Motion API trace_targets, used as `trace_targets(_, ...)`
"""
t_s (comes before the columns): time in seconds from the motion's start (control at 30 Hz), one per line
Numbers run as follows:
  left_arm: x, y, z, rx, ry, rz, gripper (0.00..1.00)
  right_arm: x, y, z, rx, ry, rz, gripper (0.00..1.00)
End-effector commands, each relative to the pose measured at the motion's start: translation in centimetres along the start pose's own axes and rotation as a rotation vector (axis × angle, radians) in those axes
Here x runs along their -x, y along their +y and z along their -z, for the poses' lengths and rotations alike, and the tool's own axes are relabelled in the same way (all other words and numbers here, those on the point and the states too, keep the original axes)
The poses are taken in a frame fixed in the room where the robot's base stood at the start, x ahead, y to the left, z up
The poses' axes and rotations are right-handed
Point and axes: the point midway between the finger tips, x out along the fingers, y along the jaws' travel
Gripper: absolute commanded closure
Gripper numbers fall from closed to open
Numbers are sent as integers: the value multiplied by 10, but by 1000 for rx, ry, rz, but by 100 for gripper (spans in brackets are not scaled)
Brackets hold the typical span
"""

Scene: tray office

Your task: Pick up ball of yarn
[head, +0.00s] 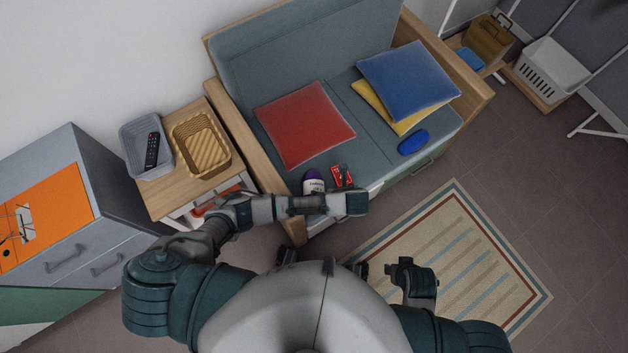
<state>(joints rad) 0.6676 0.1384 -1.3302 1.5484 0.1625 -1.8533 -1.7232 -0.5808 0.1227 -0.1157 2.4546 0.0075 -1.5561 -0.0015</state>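I cannot make out a ball of yarn for certain. A purple thing with a white lettered label (313,183) lies on the front of the sofa seat, its lower part hidden behind my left arm. My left gripper (356,203) is at the end of the arm that reaches right across the sofa's front edge, just right of and below the purple thing. Its fingers are not clear, and I see nothing held. My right gripper (405,270) hangs low above the rug, away from the sofa. Its finger opening is too small to tell.
The grey-blue sofa (290,60) holds a red cushion (305,123), blue and yellow cushions, a blue oval case (413,141) and a small red item (342,176). Left stands a side table with a wicker basket (202,146) and a grey bin holding a remote. A striped rug (470,260) lies right.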

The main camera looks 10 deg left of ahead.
Motion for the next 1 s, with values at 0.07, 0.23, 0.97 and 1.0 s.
trace_targets(0.07,-20,0,3,1,6,-1,0,-1,-2,9,2,50,2,60)
trace_targets(0.23,-50,1,4,4,8,3,0,-7,-10,52,8,245,12,60)
trace_targets(0.97,-127,0,6,6,8,4,0,18,-28,161,13,856,58,60)
trace_targets(1.0,-132,0,7,6,8,4,0,22,-29,168,12,903,62,60)
